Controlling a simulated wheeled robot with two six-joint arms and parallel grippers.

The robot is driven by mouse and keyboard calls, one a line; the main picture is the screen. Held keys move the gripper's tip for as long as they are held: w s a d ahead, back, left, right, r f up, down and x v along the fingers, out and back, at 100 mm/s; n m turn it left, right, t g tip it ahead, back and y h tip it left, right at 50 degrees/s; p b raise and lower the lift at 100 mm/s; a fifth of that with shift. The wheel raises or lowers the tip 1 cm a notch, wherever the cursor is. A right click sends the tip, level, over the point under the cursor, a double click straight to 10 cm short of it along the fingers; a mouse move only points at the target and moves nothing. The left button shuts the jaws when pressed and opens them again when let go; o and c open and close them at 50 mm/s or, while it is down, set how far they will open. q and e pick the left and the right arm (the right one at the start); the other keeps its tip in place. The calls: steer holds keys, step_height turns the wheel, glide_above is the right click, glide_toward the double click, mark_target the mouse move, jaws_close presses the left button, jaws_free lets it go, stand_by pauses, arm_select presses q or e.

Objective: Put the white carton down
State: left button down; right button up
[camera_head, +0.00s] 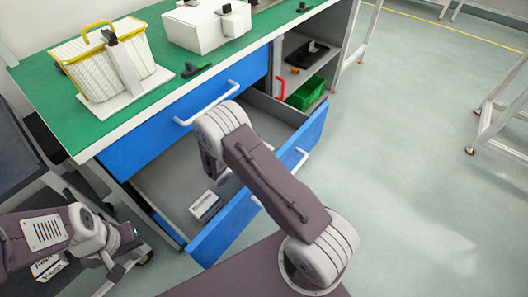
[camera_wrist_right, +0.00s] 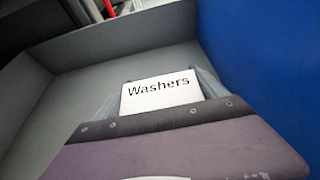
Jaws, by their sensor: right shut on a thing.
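A white carton labelled "Washers" (camera_wrist_right: 160,96) is between the fingers of my right gripper (camera_wrist_right: 163,88) in the right wrist view, and the gripper is shut on it. Grey drawer walls surround it. In the head view my right arm reaches over the open blue-fronted drawer (camera_head: 228,228), and its gripper is hidden behind the arm. A small white carton with dark print (camera_head: 205,206) shows low in that drawer; I cannot tell whether it is the held one. My left gripper (camera_head: 118,264) is at the lower left, away from the drawer; its fingers are unclear.
The green bench top (camera_head: 50,110) carries a yellow-rimmed basket (camera_head: 90,72) and a white box (camera_head: 205,26). A closed blue drawer (camera_head: 150,140) is above the open one. A green bin (camera_head: 305,93) stands on a shelf at right. Floor (camera_head: 420,190) to the right is clear.

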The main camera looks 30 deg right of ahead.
arm_select(q)
steer(key=shift+f, duration=0.6)
arm_select(e)
step_height(320, 180, down, 2)
steer(key=shift+f, duration=0.15)
steer(key=shift+f+b, duration=0.15)
steer(key=shift+b, duration=0.15)
steer(key=o, duration=1.5)
steer(key=shift+r, duration=0.3)
steer(key=p+v, duration=0.3)
steer(key=v, duration=0.8)
steer(key=shift+w+f+p, duration=0.1)
steer(key=shift+p, duration=0.25)
steer(key=shift+s+a, duration=0.3)
steer(key=shift+a, duration=0.15)
arm_select(q)
step_height(320, 180, up, 4)
steer(key=shift+f, duration=0.2)
